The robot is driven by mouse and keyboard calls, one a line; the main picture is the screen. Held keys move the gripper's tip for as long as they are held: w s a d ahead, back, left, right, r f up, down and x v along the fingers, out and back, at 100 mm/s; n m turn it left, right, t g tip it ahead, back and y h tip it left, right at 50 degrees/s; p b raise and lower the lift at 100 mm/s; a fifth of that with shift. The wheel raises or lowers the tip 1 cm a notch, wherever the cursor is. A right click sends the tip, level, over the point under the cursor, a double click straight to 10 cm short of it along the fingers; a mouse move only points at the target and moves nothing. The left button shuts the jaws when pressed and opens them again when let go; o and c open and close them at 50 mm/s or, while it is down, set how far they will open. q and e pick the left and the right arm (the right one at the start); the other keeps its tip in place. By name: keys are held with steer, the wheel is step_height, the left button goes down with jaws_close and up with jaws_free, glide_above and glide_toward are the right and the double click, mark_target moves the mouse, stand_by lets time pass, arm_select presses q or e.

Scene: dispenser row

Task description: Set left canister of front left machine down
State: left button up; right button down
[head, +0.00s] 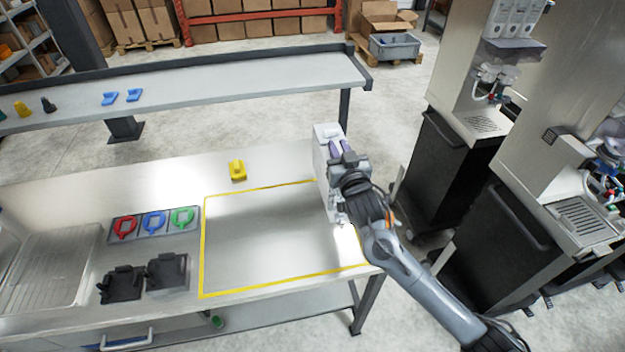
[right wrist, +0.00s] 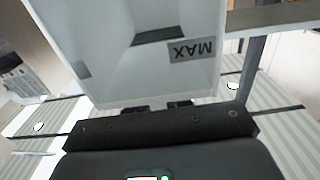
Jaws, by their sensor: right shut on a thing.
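A white, box-shaped canister (head: 322,170) is at the right end of the workbench, by the right edge of the yellow-outlined area (head: 265,240). My right gripper (head: 346,160) is shut on it, with the arm reaching in from the lower right. In the right wrist view the pale translucent canister (right wrist: 120,60) fills the upper middle, with an upside-down MAX label, and the fingertips (right wrist: 158,106) meet its near side. The head view does not clearly show whether its bottom touches the bench. Part of it is hidden by my gripper. My left gripper is not in view.
Dispensing machines (head: 465,125) stand on black cabinets at the right. The marked area looks empty. On the bench are a yellow clip-like piece (head: 237,170), a tray of coloured rings (head: 153,224) and black holders (head: 166,272). A raised shelf (head: 200,88) runs behind.

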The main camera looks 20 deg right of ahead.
steer(key=a+f, duration=0.5)
steer(key=f, duration=0.2)
steer(key=shift+a, duration=0.35)
steer(key=shift+f, duration=0.2)
steer(key=c, duration=1.5)
jaws_free()
steer(key=shift+f, duration=0.15)
steer(key=o, duration=0.4)
steer(key=shift+o, duration=0.2)
